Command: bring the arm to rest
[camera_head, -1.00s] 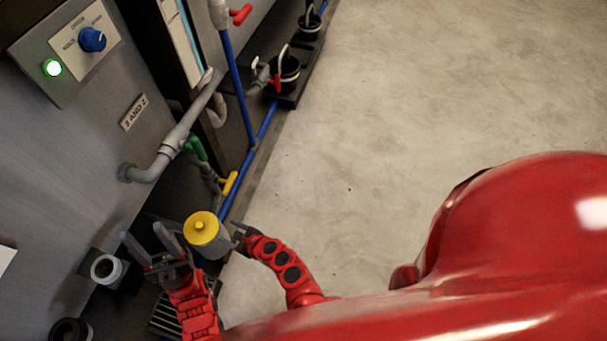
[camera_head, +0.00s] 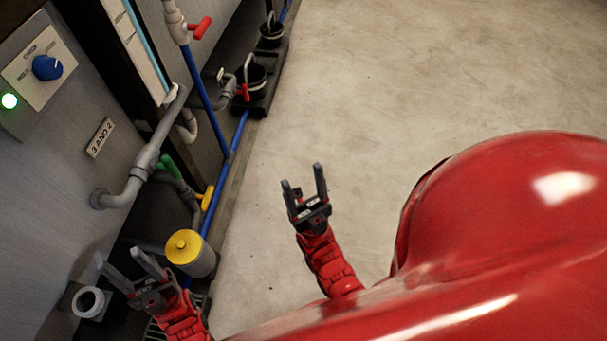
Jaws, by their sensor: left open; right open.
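My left gripper (camera_head: 128,266) is at the lower left, with its two grey fingers apart and nothing between them. It is close to the tank front, left of a grey canister with a yellow lid (camera_head: 184,245). My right gripper (camera_head: 304,180) is raised over the bare floor in the middle of the view. Its fingers are apart and empty, and it is clear of the canister and the pipes.
A tank front with a blue knob (camera_head: 47,67) and a lit green lamp (camera_head: 10,101) stands at left. Grey pipe (camera_head: 147,160), a yellow valve handle (camera_head: 207,198) and a black bucket (camera_head: 251,82) line its foot. A pipe stub (camera_head: 88,301) is near my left gripper. The floor (camera_head: 400,80) at right is clear.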

